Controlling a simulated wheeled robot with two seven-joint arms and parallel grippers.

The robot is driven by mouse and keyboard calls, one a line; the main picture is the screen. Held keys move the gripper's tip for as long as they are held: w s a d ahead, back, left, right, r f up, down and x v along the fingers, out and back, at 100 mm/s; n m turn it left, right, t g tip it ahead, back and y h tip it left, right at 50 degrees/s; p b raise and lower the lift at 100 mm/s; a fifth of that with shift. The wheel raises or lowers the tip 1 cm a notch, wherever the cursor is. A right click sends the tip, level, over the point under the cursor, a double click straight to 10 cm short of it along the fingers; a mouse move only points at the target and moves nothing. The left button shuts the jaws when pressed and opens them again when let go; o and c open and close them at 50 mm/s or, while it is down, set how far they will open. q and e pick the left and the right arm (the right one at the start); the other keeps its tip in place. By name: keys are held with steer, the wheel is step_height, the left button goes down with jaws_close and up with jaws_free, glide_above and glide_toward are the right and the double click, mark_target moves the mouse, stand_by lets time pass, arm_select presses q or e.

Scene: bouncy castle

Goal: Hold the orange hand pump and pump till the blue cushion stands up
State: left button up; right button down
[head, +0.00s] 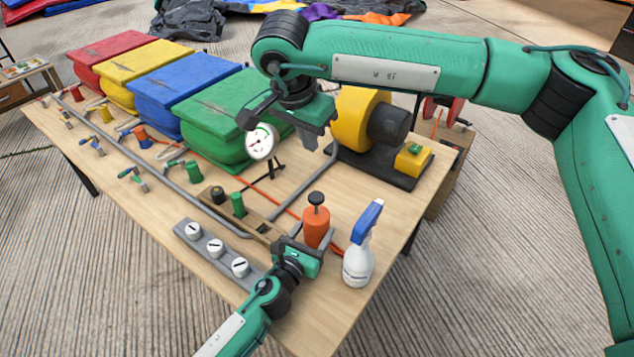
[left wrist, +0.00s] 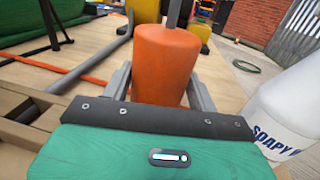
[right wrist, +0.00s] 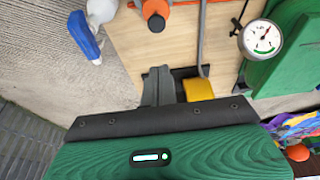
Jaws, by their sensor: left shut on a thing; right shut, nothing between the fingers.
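The orange hand pump (head: 316,228) stands near the table's front right corner, its black handle (head: 316,198) raised on a short rod. My left gripper (head: 313,241) is shut around the pump's body, one finger on each side; the left wrist view shows the orange body (left wrist: 166,65) between them. My right gripper (head: 309,143) is shut and empty, fingers down, in the air above and behind the pump, apart from its handle. In the right wrist view the pump (right wrist: 156,8) is seen from above. The blue cushion (head: 185,90) is a thick block between the yellow and green ones.
A white-faced gauge (head: 260,142) stands behind the pump. A spray bottle (head: 358,265) stands close right of it. A yellow blower (head: 362,120) is at the back right. A panel with white knobs (head: 215,246) lies left of the pump. Hoses and pegs cover the left side.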

stand_by(0.3)
glide_toward(317, 195)
steer(key=f, duration=0.1)
steer(key=w+d+f, duration=0.1)
steer(key=f, duration=0.1)
steer(key=w+f, duration=0.1)
steer(key=f, duration=0.1)
steer(key=shift+w+d, duration=0.25)
steer(key=shift+d, duration=0.15)
steer(key=shift+f, duration=0.6)
steer(key=shift+f, duration=0.1)
steer(key=shift+f, duration=2.05)
